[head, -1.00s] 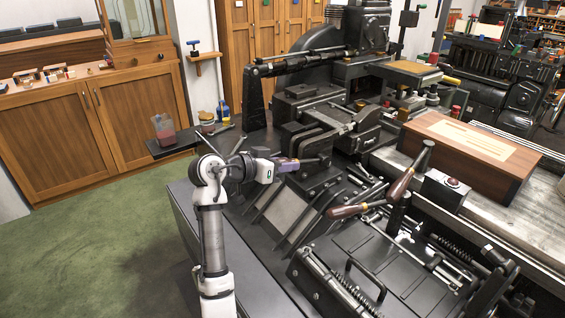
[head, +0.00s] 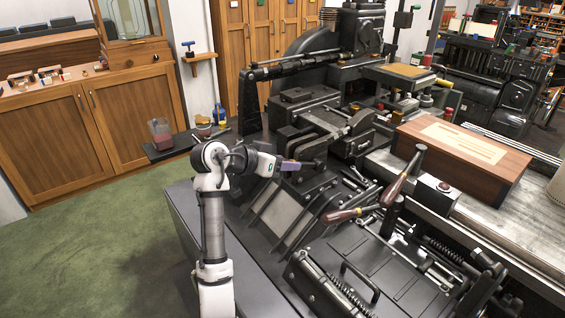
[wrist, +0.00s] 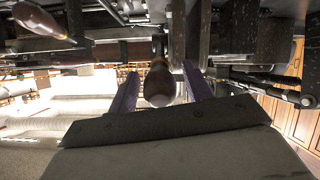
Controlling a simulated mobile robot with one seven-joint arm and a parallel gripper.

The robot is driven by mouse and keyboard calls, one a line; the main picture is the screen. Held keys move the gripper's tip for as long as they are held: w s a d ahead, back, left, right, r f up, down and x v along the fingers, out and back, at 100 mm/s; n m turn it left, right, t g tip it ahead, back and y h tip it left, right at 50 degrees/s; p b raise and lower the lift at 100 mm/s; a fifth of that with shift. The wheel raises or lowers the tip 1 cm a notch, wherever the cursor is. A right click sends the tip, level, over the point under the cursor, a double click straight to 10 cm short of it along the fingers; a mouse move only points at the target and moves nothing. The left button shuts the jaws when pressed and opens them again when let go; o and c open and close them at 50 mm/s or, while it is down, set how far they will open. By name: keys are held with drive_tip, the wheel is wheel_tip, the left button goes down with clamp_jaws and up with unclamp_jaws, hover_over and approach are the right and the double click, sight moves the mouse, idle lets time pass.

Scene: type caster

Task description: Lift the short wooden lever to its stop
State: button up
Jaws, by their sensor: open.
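My gripper (head: 300,166) is at the left side of the black press, its purple fingers pointing right toward the machine. In the wrist view my gripper (wrist: 160,74) is open, with one finger on each side of a rounded dark wooden lever handle (wrist: 159,88). The handle's end faces the camera between the fingers, with a small gap visible on each side. The rest of that lever is hidden, and I cannot make this handle out in the head view. Another wooden handle (wrist: 40,20) is at the upper left in the wrist view.
Two larger wooden-handled levers, one lower (head: 345,215) and one higher (head: 393,190), stand right of my gripper. Slanted black plates (head: 285,215) lie below it. A small shelf with a container (head: 161,133) is at its left. Green floor (head: 100,240) is open at left.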

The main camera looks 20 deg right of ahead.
drive_tip(key=b+v, duration=0.3)
drive_tip(key=v, duration=1)
drive_tip(key=shift+s+a, duration=0.15)
drive_tip(key=shift+a, duration=0.2)
drive_tip(key=shift+r, duration=0.1)
